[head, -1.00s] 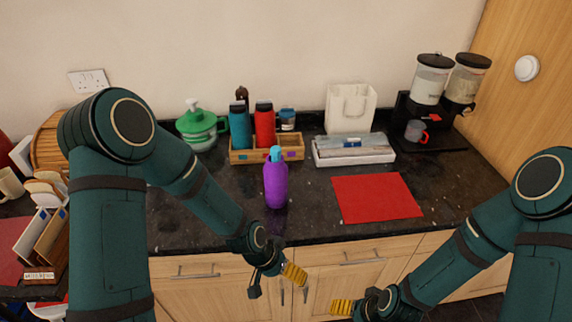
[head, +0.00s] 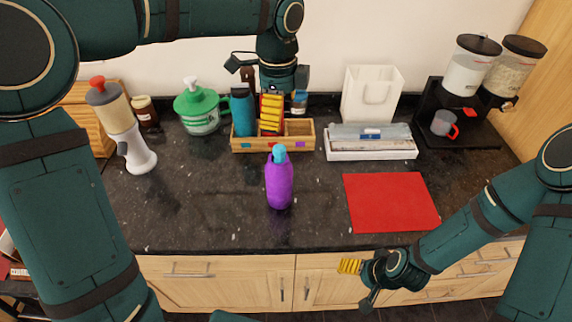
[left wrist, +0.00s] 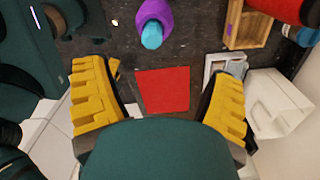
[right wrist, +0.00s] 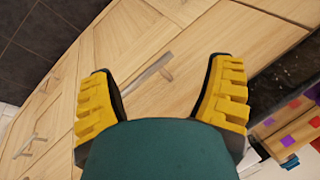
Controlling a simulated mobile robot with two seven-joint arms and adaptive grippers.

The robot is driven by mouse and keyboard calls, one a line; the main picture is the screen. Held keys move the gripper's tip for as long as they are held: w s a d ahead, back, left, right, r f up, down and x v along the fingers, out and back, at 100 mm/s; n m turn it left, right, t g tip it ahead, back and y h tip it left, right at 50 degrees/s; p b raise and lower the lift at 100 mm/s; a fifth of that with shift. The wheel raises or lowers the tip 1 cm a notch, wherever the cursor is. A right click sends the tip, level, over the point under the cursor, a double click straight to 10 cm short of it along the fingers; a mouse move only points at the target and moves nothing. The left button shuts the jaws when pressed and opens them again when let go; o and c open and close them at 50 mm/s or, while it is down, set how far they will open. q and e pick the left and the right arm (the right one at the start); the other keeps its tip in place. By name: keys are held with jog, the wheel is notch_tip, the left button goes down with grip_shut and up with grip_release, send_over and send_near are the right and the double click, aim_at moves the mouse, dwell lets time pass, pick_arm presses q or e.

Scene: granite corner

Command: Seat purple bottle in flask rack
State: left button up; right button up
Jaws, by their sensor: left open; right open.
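The purple bottle (head: 279,186) with a light blue cap stands upright on the dark counter, in front of the wooden flask rack (head: 302,143). It shows at the top of the left wrist view (left wrist: 153,14). A teal flask (head: 242,113) stands at the rack's left end; a red flask beside it is mostly hidden behind my left gripper. My left gripper (head: 271,114) is open and empty, raised in front of the rack's flasks in the head view and apart from the purple bottle. My right gripper (head: 350,266) is open and empty before the counter's front edge, facing cabinet fronts.
A red mat (head: 392,203) lies right of the bottle. A white tray (head: 371,153) and white bag holder (head: 371,95) stand behind it. A green pot (head: 200,113) and a grinder-like dispenser (head: 128,135) stand left. The counter left of the purple bottle is clear.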

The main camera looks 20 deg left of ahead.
aim_at(279, 144)
pick_arm(q)
jog(key=shift+r, duration=0.1)
jog(key=shift+f, duration=0.35)
jog(key=f, duration=0.3)
jog(key=f+b, duration=0.1)
jog(key=f, duration=0.3)
jog(key=shift+s+f, duration=0.2)
jog(key=shift+f, duration=0.05)
jog(key=shift+s+f+b, duration=0.2)
jog(key=shift+f+b, duration=0.05)
jog(key=shift+f, duration=1.1)
jog(key=shift+s+f+b, duration=0.15)
jog(key=shift+f+b, duration=0.05)
jog(key=shift+f, duration=1.15)
jog(key=c, duration=1.4)
